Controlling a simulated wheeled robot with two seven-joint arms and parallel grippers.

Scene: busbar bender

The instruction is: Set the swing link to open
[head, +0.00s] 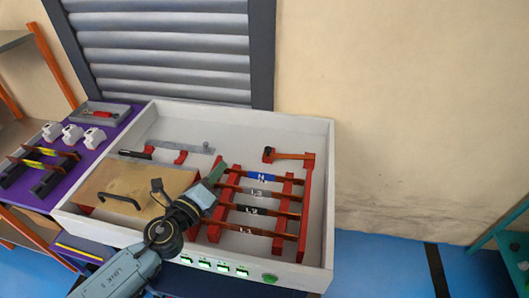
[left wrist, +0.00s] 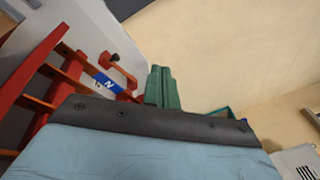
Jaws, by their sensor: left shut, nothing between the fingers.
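A white box (head: 327,200) holds red rails (head: 217,200) crossed by copper bars; their labels include a blue N (head: 262,177), L3 and L2. A short copper link (head: 290,156) lies at the back right of the box, with a red block at its left end and a red rail at its right. I take it for the swing link; it also shows in the left wrist view (left wrist: 125,75). My left gripper (head: 217,171) is shut and empty, its green fingers above the left ends of the bars, apart from the link. My right gripper is not in view.
A tan panel (head: 120,180) with a black handle covers the box's front left. A grey bar (head: 195,145) with red supports lies behind it. Green-lit buttons (head: 222,267) line the front. A purple table (head: 95,150) at left holds white parts and another rack.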

